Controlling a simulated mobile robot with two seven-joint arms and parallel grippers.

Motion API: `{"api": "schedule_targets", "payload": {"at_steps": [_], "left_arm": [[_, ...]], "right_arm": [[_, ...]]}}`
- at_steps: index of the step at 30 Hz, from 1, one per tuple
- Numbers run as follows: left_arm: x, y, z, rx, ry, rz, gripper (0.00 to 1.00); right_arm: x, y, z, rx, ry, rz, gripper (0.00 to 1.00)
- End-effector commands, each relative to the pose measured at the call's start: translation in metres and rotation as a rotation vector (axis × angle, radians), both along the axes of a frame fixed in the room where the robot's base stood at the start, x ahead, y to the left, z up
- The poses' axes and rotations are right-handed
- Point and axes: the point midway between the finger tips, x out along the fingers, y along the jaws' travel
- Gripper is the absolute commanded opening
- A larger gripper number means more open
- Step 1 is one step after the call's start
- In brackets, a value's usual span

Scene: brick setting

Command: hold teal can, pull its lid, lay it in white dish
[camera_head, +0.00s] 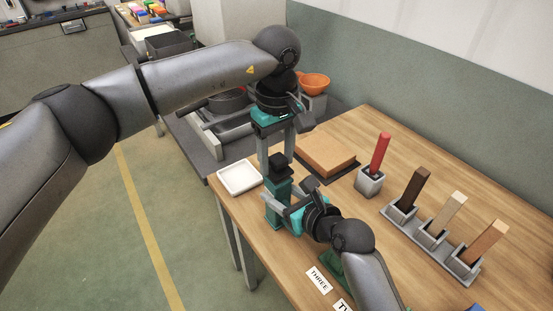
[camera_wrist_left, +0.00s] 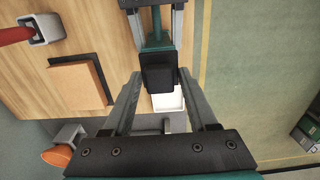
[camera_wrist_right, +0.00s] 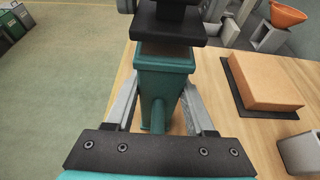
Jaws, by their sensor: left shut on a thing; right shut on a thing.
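The teal can (camera_head: 277,207) stands upright near the table's left edge. My right gripper (camera_wrist_right: 160,105) is shut around its body, one finger on each side. The white dish (camera_head: 240,178) lies left of the can and looks empty.
An orange-brown block (camera_head: 325,155) lies on a dark mat behind the can. A red stick stands in a grey holder (camera_head: 369,182), and a grey rack (camera_head: 430,239) holds three upright bars to the right. An orange bowl (camera_head: 314,83) is beyond the table.

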Motion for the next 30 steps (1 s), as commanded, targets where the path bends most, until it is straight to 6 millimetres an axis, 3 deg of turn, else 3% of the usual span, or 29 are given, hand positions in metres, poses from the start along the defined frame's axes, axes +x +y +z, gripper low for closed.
{"api": "schedule_targets", "payload": {"at_steps": [20, 30], "left_arm": [[0.000, 0.000, 0.012, -0.001, -0.001, 0.000, 0.00], [0.000, 0.000, 0.048, 0.000, -0.003, 0.000, 0.00]], "right_arm": [[0.000, 0.000, -0.001, -0.003, 0.002, 0.000, 0.00], [0.000, -0.001, -0.001, -0.003, 0.002, 0.000, 0.00]]}}
